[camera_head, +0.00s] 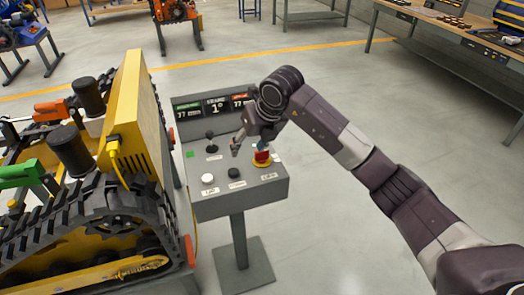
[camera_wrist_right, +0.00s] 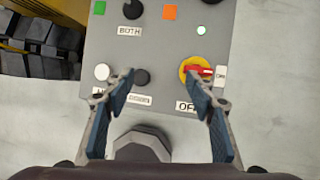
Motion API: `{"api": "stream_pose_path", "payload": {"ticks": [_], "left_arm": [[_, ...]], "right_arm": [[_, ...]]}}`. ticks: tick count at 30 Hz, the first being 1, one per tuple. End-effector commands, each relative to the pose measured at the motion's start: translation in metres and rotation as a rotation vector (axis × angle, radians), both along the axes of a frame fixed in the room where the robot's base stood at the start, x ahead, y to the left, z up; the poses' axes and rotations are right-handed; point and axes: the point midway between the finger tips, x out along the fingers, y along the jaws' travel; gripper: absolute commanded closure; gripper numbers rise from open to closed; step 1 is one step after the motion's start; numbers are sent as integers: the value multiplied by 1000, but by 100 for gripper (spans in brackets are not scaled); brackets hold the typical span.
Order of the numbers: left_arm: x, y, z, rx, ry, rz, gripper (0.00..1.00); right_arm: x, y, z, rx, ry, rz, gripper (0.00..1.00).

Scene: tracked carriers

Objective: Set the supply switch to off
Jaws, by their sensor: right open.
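The supply switch is a red handle on a yellow round plate (camera_wrist_right: 186,66), on the sloped top of a grey console (camera_head: 213,208). In the wrist view the red handle (camera_wrist_right: 199,71) lies roughly level, its right end toward the ON label (camera_wrist_right: 221,76); the OFF label (camera_wrist_right: 187,106) is below it. The switch also shows in the head view (camera_head: 262,160). My right gripper (camera_head: 238,148) is open above the console. In the wrist view its fingers (camera_wrist_right: 160,78) are spread, the right fingertip close below-left of the handle; contact cannot be told. My left gripper is out of view.
Near the switch are a black knob (camera_wrist_right: 142,77), a white button (camera_wrist_right: 102,72), a BOTH selector (camera_wrist_right: 132,9) and a lit green lamp (camera_wrist_right: 201,30). A display panel (camera_head: 215,108) stands behind. A tracked yellow carrier (camera_head: 140,110) is close at left. Floor at right is clear.

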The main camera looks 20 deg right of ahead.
Motion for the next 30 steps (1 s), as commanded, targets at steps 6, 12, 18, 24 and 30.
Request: {"api": "stream_pose_path", "payload": {"ticks": [6,12,18,24,30], "left_arm": [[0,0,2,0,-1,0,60],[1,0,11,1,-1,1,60],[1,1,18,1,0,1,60],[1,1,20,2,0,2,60],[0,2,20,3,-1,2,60]], "right_arm": [[6,-50,8,-149,25,-99,49],[16,-50,-18,-151,30,-100,49],[27,-49,-46,-150,29,-100,49],[33,-49,-59,-150,25,-98,49],[34,-49,-61,-150,24,-97,49]]}}
